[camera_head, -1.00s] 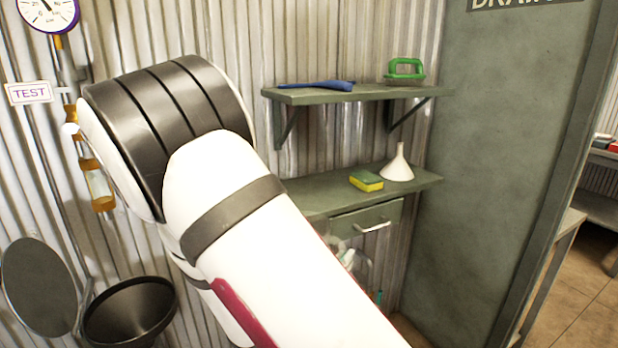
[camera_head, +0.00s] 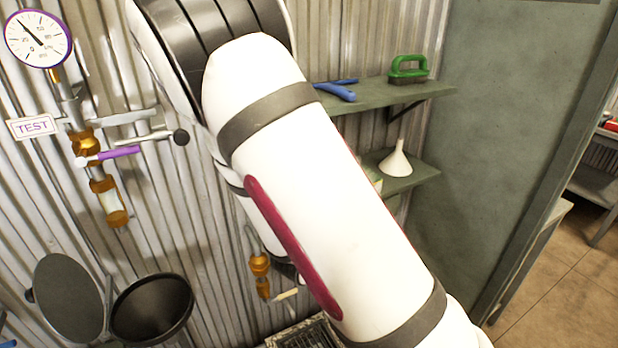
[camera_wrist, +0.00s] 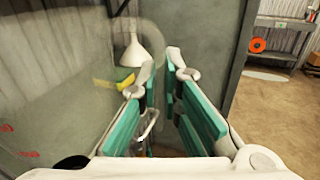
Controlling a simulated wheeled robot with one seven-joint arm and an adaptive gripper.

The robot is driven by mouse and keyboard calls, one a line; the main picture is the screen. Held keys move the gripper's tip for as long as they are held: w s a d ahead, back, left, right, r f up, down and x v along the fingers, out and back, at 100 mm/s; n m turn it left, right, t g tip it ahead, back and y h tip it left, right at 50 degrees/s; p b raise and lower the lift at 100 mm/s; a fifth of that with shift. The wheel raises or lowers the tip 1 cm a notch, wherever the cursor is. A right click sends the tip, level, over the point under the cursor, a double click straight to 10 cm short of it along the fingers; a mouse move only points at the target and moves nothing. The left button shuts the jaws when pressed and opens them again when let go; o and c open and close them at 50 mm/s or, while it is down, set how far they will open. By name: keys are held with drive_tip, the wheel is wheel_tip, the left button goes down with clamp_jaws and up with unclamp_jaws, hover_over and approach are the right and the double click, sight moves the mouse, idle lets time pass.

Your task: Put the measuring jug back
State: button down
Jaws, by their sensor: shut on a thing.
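The measuring jug (camera_wrist: 60,85) is a large clear vessel with red marks, filling the left of the wrist view. My gripper (camera_wrist: 160,72), with teal finger pads, is shut on the jug, seemingly at its clear handle between the fingers; the exact contact is hard to see. The lower shelf (camera_head: 418,176) holds a white funnel (camera_head: 396,162), and a yellow-green sponge (camera_wrist: 125,83) shows beside the funnel in the wrist view. In the head view my arm hides the gripper, the jug and most of this shelf.
The upper shelf (camera_head: 430,93) carries a green-handled brush (camera_head: 408,72) and a blue tool (camera_head: 336,91). A grey panel (camera_head: 500,130) stands close on the right. At left are a gauge (camera_head: 38,39), valve pipework (camera_head: 85,140) and an open black bowl (camera_head: 152,308).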

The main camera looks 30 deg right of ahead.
drive_tip(key=shift+w+d+f, duration=0.45)
drive_tip(key=shift+w+f, duration=0.35)
drive_tip(key=shift+w, duration=1.9)
drive_tip(key=shift+w+d+f, duration=0.5)
drive_tip(key=shift+w+f, duration=0.3)
drive_tip(key=shift+w, duration=1.9)
drive_tip(key=shift+w+d+f, duration=0.45)
drive_tip(key=shift+w+f, duration=0.35)
drive_tip(key=shift+w, duration=1.9)
drive_tip(key=shift+f, duration=0.15)
drive_tip(key=c, duration=1.8)
unclamp_jaws()
drive_tip(key=shift+o, duration=0.2)
